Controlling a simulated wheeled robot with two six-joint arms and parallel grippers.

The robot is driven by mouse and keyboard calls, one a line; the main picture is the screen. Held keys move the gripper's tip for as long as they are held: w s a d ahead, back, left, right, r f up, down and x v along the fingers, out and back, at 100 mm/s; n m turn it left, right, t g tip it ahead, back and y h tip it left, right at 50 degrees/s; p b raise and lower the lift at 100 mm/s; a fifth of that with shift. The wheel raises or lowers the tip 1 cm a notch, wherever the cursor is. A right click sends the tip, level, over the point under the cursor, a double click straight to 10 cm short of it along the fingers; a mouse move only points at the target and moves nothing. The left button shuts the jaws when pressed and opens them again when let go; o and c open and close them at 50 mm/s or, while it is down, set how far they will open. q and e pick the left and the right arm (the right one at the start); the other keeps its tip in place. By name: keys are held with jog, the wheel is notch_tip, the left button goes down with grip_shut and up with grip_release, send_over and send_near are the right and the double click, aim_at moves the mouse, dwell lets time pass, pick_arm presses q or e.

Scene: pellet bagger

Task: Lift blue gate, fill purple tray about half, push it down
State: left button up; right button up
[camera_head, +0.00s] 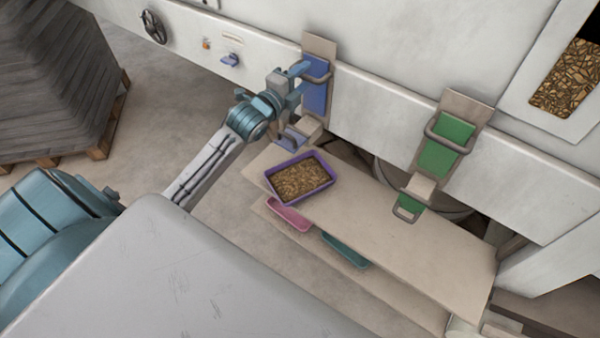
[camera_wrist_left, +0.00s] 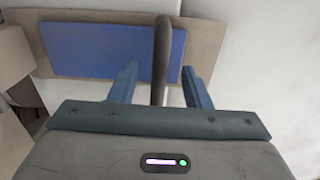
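The blue gate (camera_head: 315,98) is a blue panel with a grey bar handle (camera_head: 318,72) on the machine's front wall. It also fills the upper part of the left wrist view (camera_wrist_left: 100,50). My left gripper (camera_head: 301,78) is at the handle. In the left wrist view its two fingers are apart, with the handle bar (camera_wrist_left: 161,60) between them and a gap on each side. The purple tray (camera_head: 272,187) lies on the shelf below and holds brown pellets (camera_head: 303,180); its rim shows above them. My right gripper is not in view.
The shelf (camera_head: 400,245) is clear right of the purple tray. A pink tray (camera_head: 288,215) and a teal tray (camera_head: 345,250) lie on a lower level. A pellet window (camera_head: 568,82) is upper right.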

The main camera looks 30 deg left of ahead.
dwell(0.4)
pick_arm(q)
jog(key=shift+s+p, duration=0.35)
jog(key=shift+s, duration=0.05)
jog(key=s+p, duration=0.3)
jog(key=s, duration=0.3)
jog(key=shift+s+a+p, duration=0.15)
jog(key=shift+a+p, duration=0.1)
jog(key=shift+p, duration=0.1)
